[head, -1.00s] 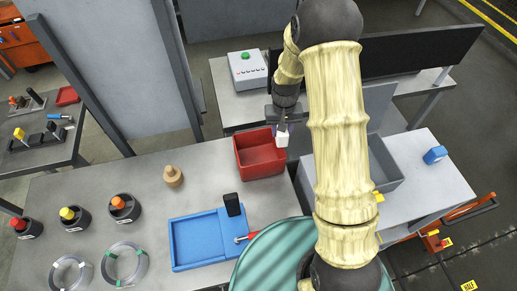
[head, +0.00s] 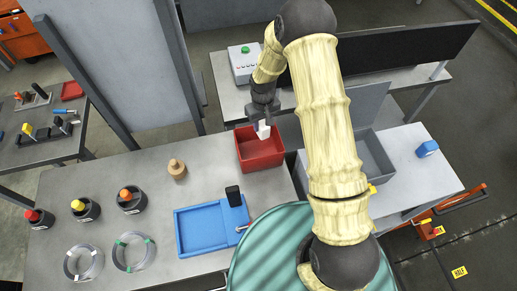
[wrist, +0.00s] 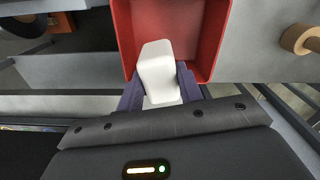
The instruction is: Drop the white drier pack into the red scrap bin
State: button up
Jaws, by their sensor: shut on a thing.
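The white drier pack (head: 263,130) is held in my gripper (head: 262,120), above the right part of the red scrap bin (head: 246,160) in the head view. In the wrist view the pack (wrist: 158,72) sits between the two dark fingers of my gripper (wrist: 160,95), which is shut on it. The red bin (wrist: 222,45) lies beyond the fingers there, and the pack overlaps its near rim in the picture. The bin looks open and empty where I can see inside.
A blue tray (head: 205,248) with a black block (head: 233,196) stands in front of the bin. A grey bin (head: 372,158) stands to the right, partly behind my arm. A grey control box (head: 245,63) is behind.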

jog(key=shift+f+b, duration=1.15)
jog(key=shift+f, duration=1.25)
jog(key=o, duration=1.1)
jog(key=shift+r, duration=0.1)
notch_tip(320, 180, up, 17)
jog(key=b, duration=0.5)
jog(key=shift+r, duration=0.15)
